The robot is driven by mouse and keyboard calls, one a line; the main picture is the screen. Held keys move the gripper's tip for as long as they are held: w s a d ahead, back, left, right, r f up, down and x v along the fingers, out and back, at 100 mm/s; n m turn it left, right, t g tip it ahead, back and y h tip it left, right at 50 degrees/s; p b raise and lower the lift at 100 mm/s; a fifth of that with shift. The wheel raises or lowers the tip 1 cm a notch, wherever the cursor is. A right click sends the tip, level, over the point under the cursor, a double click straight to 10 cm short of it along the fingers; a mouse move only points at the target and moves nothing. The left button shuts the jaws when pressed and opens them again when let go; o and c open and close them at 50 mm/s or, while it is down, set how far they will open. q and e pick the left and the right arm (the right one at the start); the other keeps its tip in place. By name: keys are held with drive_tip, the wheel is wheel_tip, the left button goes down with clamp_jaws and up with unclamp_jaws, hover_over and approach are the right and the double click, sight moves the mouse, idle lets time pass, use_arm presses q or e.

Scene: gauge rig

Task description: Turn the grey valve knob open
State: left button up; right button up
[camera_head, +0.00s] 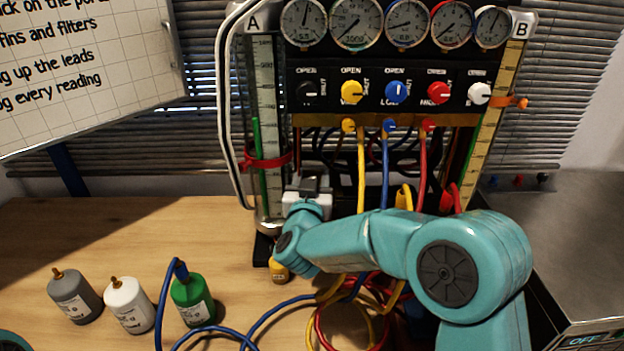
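The gauge rig's black panel (325,77) carries a row of knobs marked OPEN. From left to right they are a black one (308,92), a yellow one (351,92), a blue one (397,92), a red one (438,93) and a white or light grey one (479,94). No knob looks plainly mid-grey; the rightmost is the palest. My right gripper (314,185) is below the panel's left end, in front of the rig and apart from the knobs. Its fingers are small and foreshortened, so their opening is unclear. My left gripper is out of view.
Round gauges (357,23) sit above the knobs. Coloured hoses (384,175) hang below and loop across the wooden table (110,230). Grey (74,297), white (129,305) and green (192,300) bottles stand at front left. A whiteboard (85,70) juts in at upper left.

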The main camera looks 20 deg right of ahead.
use_arm(q)
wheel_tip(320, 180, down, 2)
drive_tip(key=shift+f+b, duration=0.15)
drive_tip(key=shift+b, duration=1)
use_arm(e)
drive_tip(key=v, duration=1.6)
drive_tip(key=shift+o, duration=0.2)
drive_tip(key=shift+s+a, duration=0.1)
drive_tip(key=shift+s, duration=0.05)
